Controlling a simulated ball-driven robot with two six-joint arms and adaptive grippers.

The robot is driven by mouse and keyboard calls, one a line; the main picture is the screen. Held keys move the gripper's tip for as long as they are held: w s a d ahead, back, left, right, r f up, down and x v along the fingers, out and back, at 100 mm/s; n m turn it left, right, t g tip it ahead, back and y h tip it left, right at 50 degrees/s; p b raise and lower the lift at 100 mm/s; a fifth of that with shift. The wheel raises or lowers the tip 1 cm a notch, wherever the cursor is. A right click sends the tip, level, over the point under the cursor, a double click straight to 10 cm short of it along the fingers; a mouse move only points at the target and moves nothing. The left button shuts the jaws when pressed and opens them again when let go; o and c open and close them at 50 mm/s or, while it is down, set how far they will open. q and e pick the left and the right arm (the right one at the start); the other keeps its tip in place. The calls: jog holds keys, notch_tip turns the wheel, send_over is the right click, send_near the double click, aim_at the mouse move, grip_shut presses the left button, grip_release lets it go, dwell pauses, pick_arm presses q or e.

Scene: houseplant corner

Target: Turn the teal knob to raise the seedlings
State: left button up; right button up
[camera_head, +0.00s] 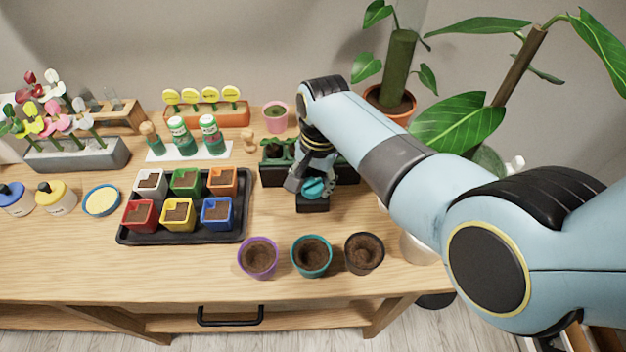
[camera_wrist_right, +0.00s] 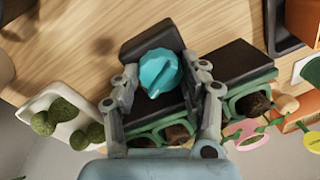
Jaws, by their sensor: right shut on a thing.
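The teal knob (camera_head: 314,188) sits on a small black block (camera_head: 313,206) at the front of a dark seedling holder (camera_head: 270,177). In the right wrist view the knob (camera_wrist_right: 160,73) has a raised ridge across its top. Brown plugs in green cups (camera_wrist_right: 254,103) show along the holder. My right gripper (camera_head: 306,186) reaches down over the holder. Its fingers (camera_wrist_right: 164,82) stand on either side of the knob and are shut on it. My right gripper and arm hide part of the holder and its seedlings. My left gripper is not in view.
A black tray (camera_head: 124,235) with several colored square pots stands left of the knob. Purple (camera_head: 258,257), teal (camera_head: 311,256) and black (camera_head: 364,253) round pots stand in front. A potted plant (camera_head: 394,104) rises behind. Bare wood lies between the tray and the holder.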

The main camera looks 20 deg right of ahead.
dwell(0.4)
jog(key=o, duration=1.2)
jog(key=shift+r, duration=0.15)
